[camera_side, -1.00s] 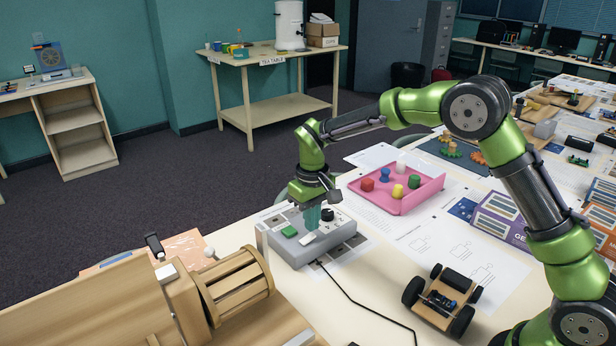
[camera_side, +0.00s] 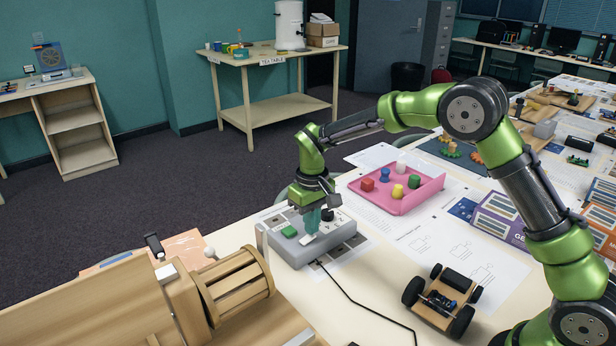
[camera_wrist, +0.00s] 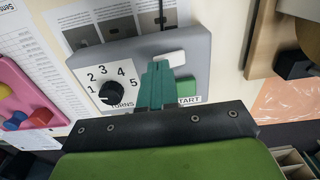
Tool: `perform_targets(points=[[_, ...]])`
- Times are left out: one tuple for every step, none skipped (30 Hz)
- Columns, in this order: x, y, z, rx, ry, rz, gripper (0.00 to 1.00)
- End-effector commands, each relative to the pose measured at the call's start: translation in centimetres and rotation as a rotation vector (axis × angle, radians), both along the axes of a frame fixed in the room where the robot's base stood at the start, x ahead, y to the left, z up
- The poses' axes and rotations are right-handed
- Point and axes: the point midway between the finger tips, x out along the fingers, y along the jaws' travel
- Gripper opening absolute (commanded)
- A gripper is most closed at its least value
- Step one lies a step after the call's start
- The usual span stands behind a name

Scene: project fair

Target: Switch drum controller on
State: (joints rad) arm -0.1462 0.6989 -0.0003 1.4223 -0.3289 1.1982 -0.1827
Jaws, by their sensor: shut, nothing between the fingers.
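The drum controller (camera_side: 290,252) is a grey box on the table in the side view, and it also shows in the wrist view (camera_wrist: 200,45). It has a green START button (camera_side: 289,231), a black turns dial (camera_wrist: 112,93) numbered 1 to 5, and a white rocker switch (camera_wrist: 172,58). My gripper (camera_side: 311,234) is shut and empty, with its teal fingers pointing down at the rocker. In the wrist view the fingertips (camera_wrist: 158,66) overlap the rocker's edge. I cannot tell whether they touch it or which way it is tipped.
A slatted wooden drum (camera_side: 237,285) stands left of the controller. A pink tray (camera_side: 405,205) with coloured pieces lies behind and to the right. A small wheeled cart (camera_side: 441,300) sits at the front right. A black cable (camera_side: 352,298) runs from the controller across the table.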

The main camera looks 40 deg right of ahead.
Motion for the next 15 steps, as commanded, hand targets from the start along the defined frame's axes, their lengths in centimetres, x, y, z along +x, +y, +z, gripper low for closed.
perform_targets(points=[[-0.01, 0.00, -0.11, 0.000, 0.001, 0.000, 0.00], [-0.01, 0.00, -0.16, 0.000, 0.000, 0.000, 0.00], [-0.01, 0.00, -0.22, 0.000, 0.000, 0.000, 0.00], [-0.01, 0.00, -0.26, 0.000, 0.000, 0.000, 0.00], [-0.01, 0.00, -0.30, 0.000, 0.000, 0.000, 0.00], [-0.01, 0.00, -0.37, 0.000, 0.000, 0.000, 0.00], [-0.01, 0.00, -0.41, 0.000, 0.000, 0.000, 0.00], [-0.01, 0.00, -0.46, 0.000, 0.000, 0.000, 0.00], [-0.02, 0.00, -0.52, 0.000, 0.001, 0.000, 0.00], [-0.02, 0.00, -0.57, 0.000, 0.001, 0.000, 0.00], [-0.02, 0.00, -0.61, 0.000, 0.001, 0.000, 0.00], [-0.02, 0.00, -0.68, 0.000, 0.001, 0.000, 0.00], [-0.03, 0.00, -0.72, 0.000, 0.001, 0.000, 0.00], [-0.03, 0.00, -0.77, 0.000, 0.001, 0.000, 0.00], [-0.03, 0.00, -0.83, 0.000, 0.001, 0.000, 0.00]])
